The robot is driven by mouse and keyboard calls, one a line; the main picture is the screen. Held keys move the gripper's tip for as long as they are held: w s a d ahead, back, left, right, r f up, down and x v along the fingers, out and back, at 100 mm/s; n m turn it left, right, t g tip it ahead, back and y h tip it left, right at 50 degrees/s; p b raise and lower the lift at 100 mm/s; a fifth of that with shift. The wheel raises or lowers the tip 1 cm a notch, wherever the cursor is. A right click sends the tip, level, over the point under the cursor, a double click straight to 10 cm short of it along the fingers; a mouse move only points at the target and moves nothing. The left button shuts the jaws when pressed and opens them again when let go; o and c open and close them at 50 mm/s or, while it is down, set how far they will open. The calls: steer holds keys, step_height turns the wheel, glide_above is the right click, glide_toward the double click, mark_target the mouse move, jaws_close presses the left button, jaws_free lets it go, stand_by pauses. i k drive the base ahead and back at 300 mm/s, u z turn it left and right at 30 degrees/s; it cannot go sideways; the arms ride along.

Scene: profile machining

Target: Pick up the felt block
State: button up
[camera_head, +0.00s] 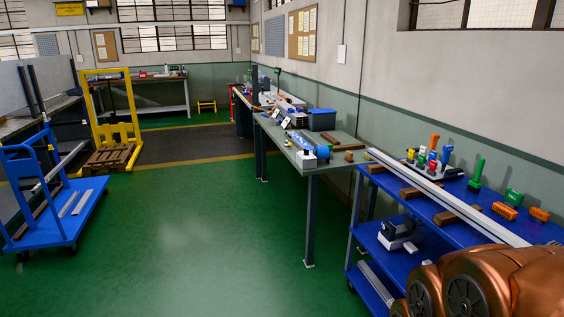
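I cannot make out for certain which thing is the felt block. Small brown blocks (349,156) lie near the front right corner of the grey workbench (318,165), apart from my arm. Larger brown blocks (445,218) lie on the blue cart (487,197) at the right, under and beside a long pale profile (440,190). The copper-coloured links at the lower right are my arm. My gripper is not in view, so what it holds is hidden.
The cart also carries a rack of coloured-handled tools (432,163), a green-handled tool (476,175) and orange pieces (504,211). A dark blue bin (321,119) stands on the workbench. A blue trolley (55,215) stands left. The green floor between is clear.

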mark_target(349, 155)
steer(key=u, duration=0.1)
steer(key=i, duration=3.95)
steer(key=z, duration=0.2)
